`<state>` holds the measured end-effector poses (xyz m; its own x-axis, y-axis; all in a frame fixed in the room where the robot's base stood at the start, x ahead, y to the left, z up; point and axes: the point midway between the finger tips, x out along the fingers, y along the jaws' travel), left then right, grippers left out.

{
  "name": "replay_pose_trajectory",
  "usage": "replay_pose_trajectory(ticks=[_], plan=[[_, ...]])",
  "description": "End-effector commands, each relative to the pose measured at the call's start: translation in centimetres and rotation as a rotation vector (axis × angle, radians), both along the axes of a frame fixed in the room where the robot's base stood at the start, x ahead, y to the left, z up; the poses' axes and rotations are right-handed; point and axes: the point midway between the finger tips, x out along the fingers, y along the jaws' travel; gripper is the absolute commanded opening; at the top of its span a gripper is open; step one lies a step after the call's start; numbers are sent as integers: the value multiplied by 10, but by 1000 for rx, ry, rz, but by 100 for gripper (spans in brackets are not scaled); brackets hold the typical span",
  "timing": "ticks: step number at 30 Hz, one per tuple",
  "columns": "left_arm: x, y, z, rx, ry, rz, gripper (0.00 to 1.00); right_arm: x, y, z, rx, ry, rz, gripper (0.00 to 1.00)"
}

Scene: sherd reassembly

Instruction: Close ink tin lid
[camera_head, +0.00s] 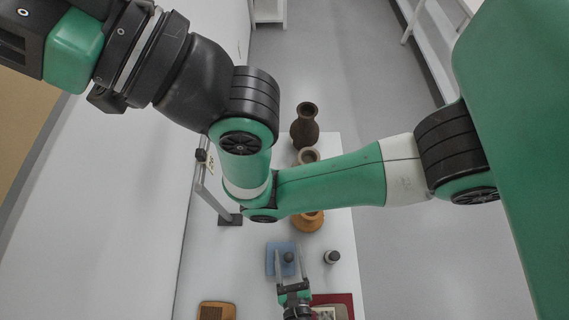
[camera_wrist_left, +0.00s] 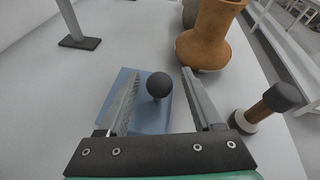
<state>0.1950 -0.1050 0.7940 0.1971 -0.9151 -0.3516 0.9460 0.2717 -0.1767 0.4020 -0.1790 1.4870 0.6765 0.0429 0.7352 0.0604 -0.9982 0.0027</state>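My left gripper (camera_head: 289,252) is open above a flat blue piece (camera_head: 270,262) on the white table. It also shows in the left wrist view (camera_wrist_left: 161,75), with its two fingers spread. A dark ball-shaped piece (camera_wrist_left: 159,85) stands on the blue piece (camera_wrist_left: 152,120) and appears between the fingers, with a visible gap on both sides. I cannot tell whether this blue piece is the ink tin or its lid. A red flat item (camera_head: 343,299) lies at the front right, partly cut off. My right gripper is out of view.
A dark-topped piece with a pale base (camera_head: 332,257) stands right of the blue piece. An orange-brown vase (camera_wrist_left: 208,38) stands behind, with a dark vase (camera_head: 305,127) farther back. A brown item (camera_head: 217,311) lies front left. A stand (camera_head: 230,219) is at the left.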

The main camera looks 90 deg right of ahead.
Motion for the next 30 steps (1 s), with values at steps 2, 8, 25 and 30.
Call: replay_pose_trajectory(ticks=[2, 8, 25, 30], plan=[[0, 0, 0, -1, 0, 0, 66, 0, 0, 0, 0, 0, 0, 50], [0, 0, 1, -1, 0, 0, 66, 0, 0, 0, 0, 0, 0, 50], [-9, 53, 23, -1, 2, 12, 66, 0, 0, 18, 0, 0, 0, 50], [-16, 82, 34, -2, 2, 11, 66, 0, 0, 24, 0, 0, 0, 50]])
